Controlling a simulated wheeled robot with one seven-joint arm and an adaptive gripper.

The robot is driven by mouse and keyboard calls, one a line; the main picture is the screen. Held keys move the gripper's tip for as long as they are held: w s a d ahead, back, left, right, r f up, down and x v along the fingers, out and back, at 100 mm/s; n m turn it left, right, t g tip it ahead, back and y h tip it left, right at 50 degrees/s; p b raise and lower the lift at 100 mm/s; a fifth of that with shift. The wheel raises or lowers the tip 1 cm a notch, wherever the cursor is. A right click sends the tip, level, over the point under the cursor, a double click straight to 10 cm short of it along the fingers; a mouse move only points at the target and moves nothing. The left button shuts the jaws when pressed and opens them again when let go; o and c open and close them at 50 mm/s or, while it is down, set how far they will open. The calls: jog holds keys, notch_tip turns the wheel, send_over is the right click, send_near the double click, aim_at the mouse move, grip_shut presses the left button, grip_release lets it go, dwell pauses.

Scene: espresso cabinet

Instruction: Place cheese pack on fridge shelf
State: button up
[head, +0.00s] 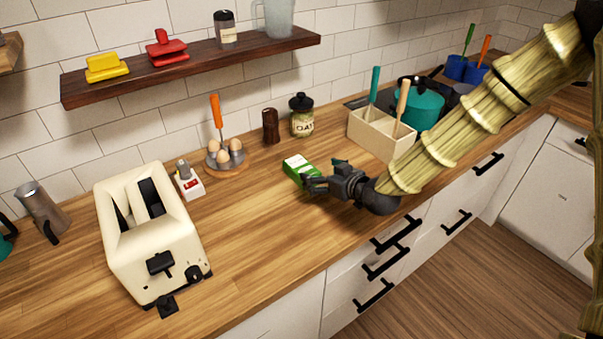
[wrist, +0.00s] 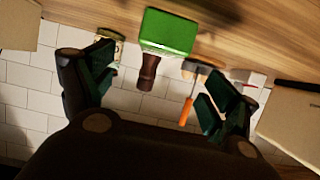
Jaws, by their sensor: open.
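The green and white pack (head: 297,166), which I take to be the cheese pack, lies on the wooden counter. My gripper (head: 312,183) is right beside it, low over the counter, with the fingertips at its near right side. In the wrist view the pack's green face (wrist: 170,32) shows ahead, between the lines of the two spread fingers. My gripper (wrist: 165,85) is open and holds nothing. Whether a finger touches the pack I cannot tell. No fridge or fridge shelf is in view.
Behind the pack stand an oats jar (head: 302,117), a dark brown mill (head: 271,126) and an egg holder (head: 228,160). A cream toaster (head: 150,235) stands left. A beige utensil box (head: 375,136) and teal pot (head: 424,108) stand right. The counter front is clear.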

aim_at(303, 167)
jog(key=shift+p+x, duration=0.5)
jog(key=shift+x, duration=1.5)
jog(key=shift+w+a+p, duration=0.4)
jog(key=shift+w+p, duration=0.05)
jog(key=shift+p, duration=0.1)
jog(key=shift+p+x, duration=0.85)
jog(key=shift+x, duration=1.2)
jog(key=shift+d+f, duration=0.15)
jog(key=c, duration=1.4)
